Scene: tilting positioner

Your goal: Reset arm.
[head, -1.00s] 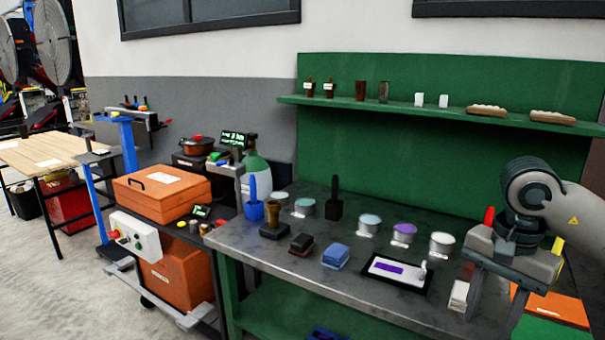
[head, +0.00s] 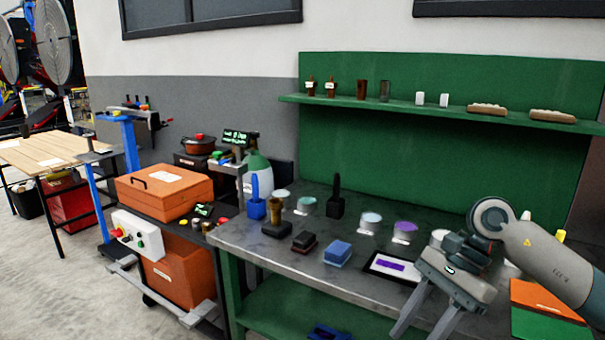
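My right arm comes in from the right edge of the head view. Its gripper (head: 420,318) points down in front of the bench's right part. Its two grey fingers stand apart, with the tips near or past the bottom edge of the picture. I see nothing between the visible parts of the fingers. The gripper hides part of the bench front and of the things there. My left gripper is not in view.
A grey-topped green workbench (head: 285,262) holds several tubs, blocks, brushes and a framed tablet (head: 392,267). Orange and green pads (head: 540,302) lie at its right. A green shelf (head: 450,109) stands behind. An orange case (head: 163,191) sits on a cart. Open floor (head: 60,285) lies left.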

